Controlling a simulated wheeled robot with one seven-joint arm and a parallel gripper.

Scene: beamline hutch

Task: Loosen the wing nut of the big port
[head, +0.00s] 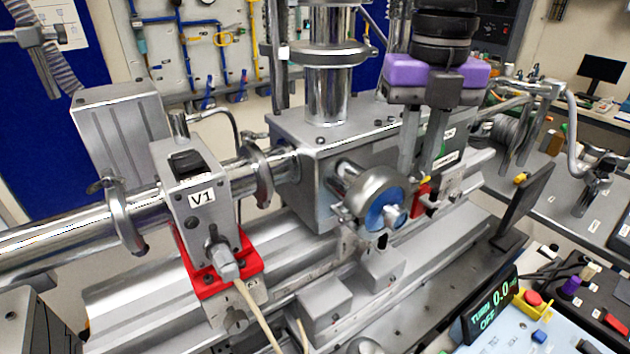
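The steel chamber (310,185) stands mid-view on a rail. A round port on its front, likely the big port, has a thick silver clamp ring (372,184) around a blue face (382,217). A small silver piece (396,213) sticks out in front of the blue face. I cannot tell for sure which small part is the wing nut. My gripper (415,173), with a purple body, points down to the upper right of the port. Its two fingers are apart with nothing seen between them. The fingers hide part of the chamber's right side.
Valve box V1 (198,200) on a red bracket (244,262) stands to the left on a steel tube. A vertical column (327,90) rises from the chamber. A dark flat panel (524,198) stands at the right. A turn display (490,312) and red button (533,298) are lower right.

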